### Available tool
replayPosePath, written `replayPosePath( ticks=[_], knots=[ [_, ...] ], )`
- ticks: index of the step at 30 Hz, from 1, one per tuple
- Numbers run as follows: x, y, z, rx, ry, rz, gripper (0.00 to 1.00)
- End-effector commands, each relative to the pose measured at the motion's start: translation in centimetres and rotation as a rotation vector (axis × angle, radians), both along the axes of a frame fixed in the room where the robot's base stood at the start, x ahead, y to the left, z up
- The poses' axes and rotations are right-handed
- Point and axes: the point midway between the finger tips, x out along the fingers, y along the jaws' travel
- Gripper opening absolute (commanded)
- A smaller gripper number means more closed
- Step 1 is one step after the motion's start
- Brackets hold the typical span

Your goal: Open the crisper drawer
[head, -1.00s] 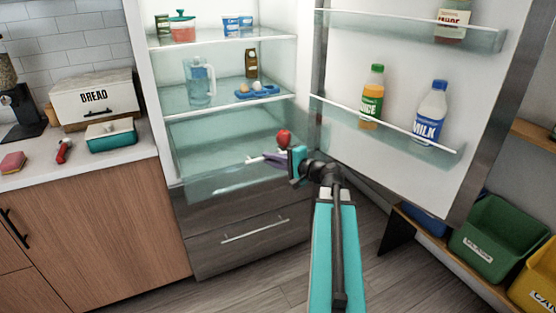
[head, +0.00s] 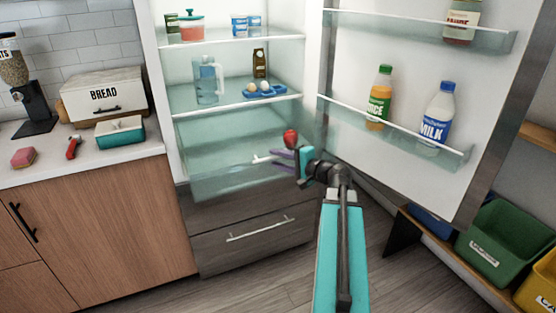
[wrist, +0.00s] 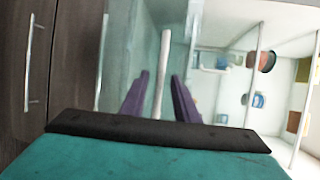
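The crisper drawer (head: 225,182) is a clear, glass-like front low in the open fridge, above a dark wood-look drawer. Its pale bar handle (wrist: 162,75) runs between my fingers in the wrist view. My gripper (head: 280,159) has purple fingers and is at the drawer front, right of its middle. In the wrist view the fingers (wrist: 160,90) are open on either side of the bar, with a gap showing on both sides. I cannot tell if they touch it. My gripper hides part of the drawer's right side in the head view.
The fridge door (head: 400,70) stands open at the right, with juice (head: 379,100) and milk (head: 437,110) bottles on its shelf. A red round thing (head: 290,138) shows just above my gripper. The lower drawer (head: 255,245) is shut. Floor is clear in front.

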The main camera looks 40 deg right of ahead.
Motion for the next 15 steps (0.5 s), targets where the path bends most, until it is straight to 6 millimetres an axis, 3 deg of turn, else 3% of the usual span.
replayPosePath(
  ticks=[5,15],
  knots=[
    [-1.2,-0.2,0.2,0.000,0.000,-0.001,0.28],
    [-5.6,-1.0,0.9,-0.001,-0.001,-0.003,0.28]
  ],
)
